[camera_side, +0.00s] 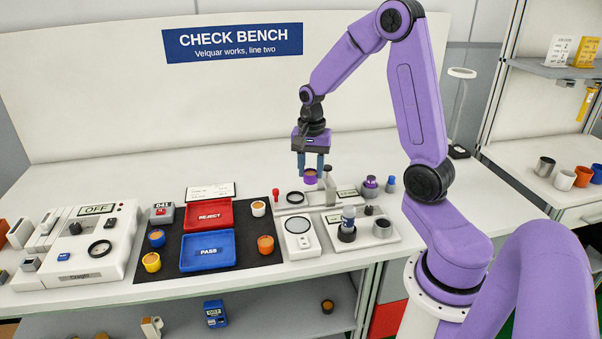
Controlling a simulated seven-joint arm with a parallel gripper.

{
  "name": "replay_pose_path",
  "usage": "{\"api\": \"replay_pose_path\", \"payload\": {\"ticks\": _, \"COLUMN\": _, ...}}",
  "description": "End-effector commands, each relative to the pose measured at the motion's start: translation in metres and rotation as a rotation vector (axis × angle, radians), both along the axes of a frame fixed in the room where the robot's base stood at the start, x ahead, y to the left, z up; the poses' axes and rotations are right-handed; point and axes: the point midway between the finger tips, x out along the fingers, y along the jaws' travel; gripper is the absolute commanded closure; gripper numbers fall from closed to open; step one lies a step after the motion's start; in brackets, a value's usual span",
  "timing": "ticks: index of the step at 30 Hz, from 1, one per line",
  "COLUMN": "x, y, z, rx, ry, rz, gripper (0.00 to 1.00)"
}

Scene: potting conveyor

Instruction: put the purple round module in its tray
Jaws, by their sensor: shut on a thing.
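The purple round module (310,179) is between the two fingers of my gripper (311,170), which is shut on it. The red REJECT tray (231,212) and the blue PASS tray (234,253) lie on the mat to the left of my gripper. Both trays look empty.
White (258,209), orange (265,244), yellow (151,262) and blue (157,239) round modules stand around the trays on the dark mat (180,226). A fixture with a red-topped lever (276,193) and a round dial unit (299,239) stand right of the mat.

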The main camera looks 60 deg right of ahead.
Motion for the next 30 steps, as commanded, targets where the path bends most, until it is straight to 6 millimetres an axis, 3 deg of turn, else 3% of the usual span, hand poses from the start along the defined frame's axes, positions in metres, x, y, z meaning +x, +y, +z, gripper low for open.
{"api": "replay_pose_path", "payload": {"ticks": 9, "x": -0.046, "y": 0.018, "z": 0.022, "rx": -0.001, "ry": -0.003, "rz": 0.001, "gripper": 0.95}}
{"api": "replay_pose_path", "payload": {"ticks": 19, "x": -0.063, "y": 0.025, "z": 0.030, "rx": -0.001, "ry": -0.001, "rz": 0.000, "gripper": 0.95}}
{"api": "replay_pose_path", "payload": {"ticks": 25, "x": -0.053, "y": 0.032, "z": 0.031, "rx": 0.000, "ry": -0.001, "rz": 0.003, "gripper": 0.95}}
{"api": "replay_pose_path", "payload": {"ticks": 30, "x": -0.017, "y": 0.053, "z": 0.031, "rx": -0.001, "ry": -0.001, "rz": 0.006, "gripper": 0.95}}
